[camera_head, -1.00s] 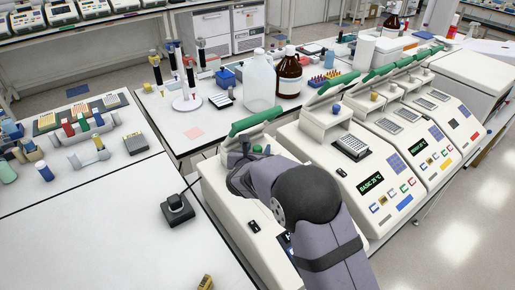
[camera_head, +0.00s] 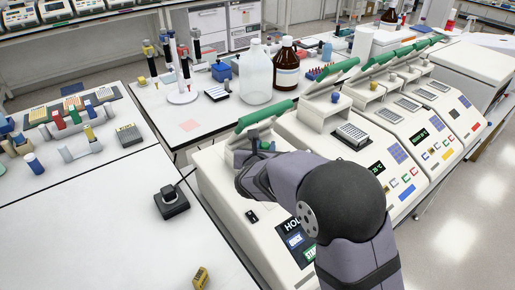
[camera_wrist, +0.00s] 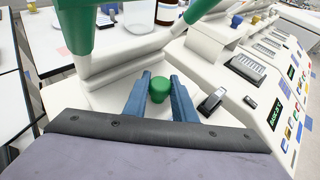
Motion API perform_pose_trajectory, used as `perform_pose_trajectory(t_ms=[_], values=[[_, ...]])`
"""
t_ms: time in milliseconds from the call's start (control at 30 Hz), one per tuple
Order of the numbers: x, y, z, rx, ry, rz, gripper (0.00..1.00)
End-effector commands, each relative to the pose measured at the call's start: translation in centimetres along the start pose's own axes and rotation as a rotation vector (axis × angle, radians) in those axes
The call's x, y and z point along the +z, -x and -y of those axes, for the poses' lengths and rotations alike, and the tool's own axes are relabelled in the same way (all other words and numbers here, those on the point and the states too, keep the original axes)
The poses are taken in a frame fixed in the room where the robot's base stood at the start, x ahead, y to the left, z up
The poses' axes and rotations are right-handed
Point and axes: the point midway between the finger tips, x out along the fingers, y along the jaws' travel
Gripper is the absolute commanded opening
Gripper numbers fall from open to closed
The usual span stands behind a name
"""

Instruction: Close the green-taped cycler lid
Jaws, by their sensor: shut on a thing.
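The nearest cycler (camera_head: 215,185) is white, with its lid raised and a green bar (camera_head: 265,116) along the lid's top edge. The bar also shows large at the top left of the wrist view (camera_wrist: 75,25). A small green knob (camera_wrist: 159,86) sits low in front of the raised lid; it shows partly in the head view (camera_head: 265,145). My gripper (camera_wrist: 160,92) has its two blue fingers on either side of this knob, shut on it. In the head view my arm hides much of the cycler's middle and my fingers.
More cyclers (camera_head: 375,160) stand in a row to the right, with raised green-barred lids close beside my arm. A black device (camera_head: 172,202) on the left bench and a clear jug (camera_head: 258,75) and brown bottle (camera_head: 286,68) behind stand nearby. The front left bench is mostly bare.

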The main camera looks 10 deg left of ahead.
Motion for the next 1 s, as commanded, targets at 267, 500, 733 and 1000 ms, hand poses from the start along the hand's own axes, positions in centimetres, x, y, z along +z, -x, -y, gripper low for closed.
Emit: perform_pose_trajectory(t_ms=[267, 500, 733, 1000], values=[[-2.1, 3.4, 3.9, -0.001, -0.002, 0.001, 0.0], [-2.7, 5.5, 6.1, -0.001, -0.002, -0.001, 0.0], [-2.9, 6.3, 6.9, -0.001, -0.001, -0.003, 0.0], [-2.9, 6.4, 7.0, -0.003, 0.0, -0.005, 0.0]])
